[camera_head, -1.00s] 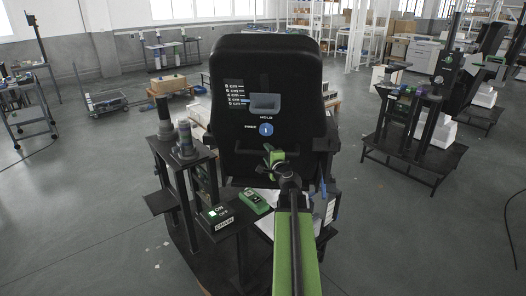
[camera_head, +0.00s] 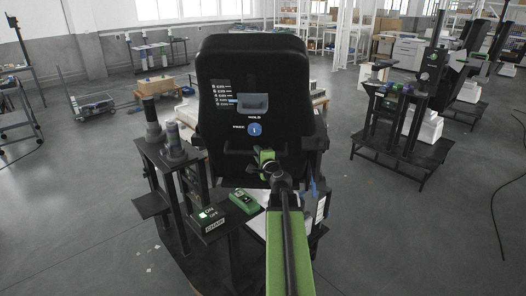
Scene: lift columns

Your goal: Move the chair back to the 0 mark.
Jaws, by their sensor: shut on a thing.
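The black chair (camera_head: 252,78) stands upright in the middle, its back towards me. Its backrest carries a column of small white scale marks (camera_head: 222,94), with a blue pointer at one of the lower marks; the numbers are too small to read surely. My green gripper (camera_head: 265,157) is at the lower part of the backrest, shut on what looks like the chair's rear bar. My arm hides part of the grip and the seat area.
A black stand left of the chair holds a lit ON/OFF box marked CHAIR (camera_head: 209,218). A green device (camera_head: 245,201) lies next to it. Black lift columns on a stand (camera_head: 405,120) are at the right. A low cart (camera_head: 91,107) is at the left. Floor between is open.

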